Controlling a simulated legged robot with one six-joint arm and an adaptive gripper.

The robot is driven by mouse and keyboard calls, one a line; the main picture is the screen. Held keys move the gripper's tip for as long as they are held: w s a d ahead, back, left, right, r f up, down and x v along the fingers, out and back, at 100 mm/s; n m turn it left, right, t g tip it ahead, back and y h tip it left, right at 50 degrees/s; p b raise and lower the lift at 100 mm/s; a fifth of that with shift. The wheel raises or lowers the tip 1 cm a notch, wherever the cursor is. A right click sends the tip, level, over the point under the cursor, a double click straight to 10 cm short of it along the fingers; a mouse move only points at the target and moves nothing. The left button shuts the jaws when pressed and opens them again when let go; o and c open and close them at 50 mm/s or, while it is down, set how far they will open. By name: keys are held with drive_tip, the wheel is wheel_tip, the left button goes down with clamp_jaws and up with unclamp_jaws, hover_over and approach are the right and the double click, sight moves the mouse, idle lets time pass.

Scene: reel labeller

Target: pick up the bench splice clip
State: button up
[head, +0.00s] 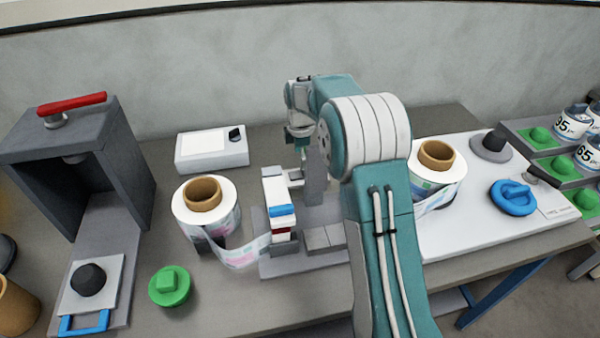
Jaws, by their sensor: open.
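No part is plainly marked as the bench splice clip. A small blue piece (282,211) on the white upright block of the labeller (275,190) may be it, but I cannot tell for sure. My gripper (304,150) is small in the head view, pointing down above the back of the labeller, behind and a little right of the blue piece. It is open and apart from the blue piece. My own arm hides the right part of the labeller and some of the bench. The fingertips are too small to see clearly.
A label reel (225,222) stands left of the labeller and another reel (455,180) right. A white box (212,149) lies behind. A grey press with a red handle (125,150) stands left, a green knob (169,287) in front. A white board (470,235) holds a blue ring (513,205).

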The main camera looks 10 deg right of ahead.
drive_tip(key=f, duration=0.1)
drive_tip(key=d+f, duration=0.2)
drive_tip(key=f, duration=0.1)
drive_tip(key=shift+d+f, duration=0.1)
drive_tip(key=shift+f, duration=0.25)
drive_tip(key=shift+a+f, duration=0.15)
drive_tip(key=shift+a, duration=0.75)
drive_tip(key=c, duration=1)
drive_tip(key=shift+d, duration=0.35)
drive_tip(key=shift+c, duration=0.7)
drive_tip(key=shift+d, duration=0.25)
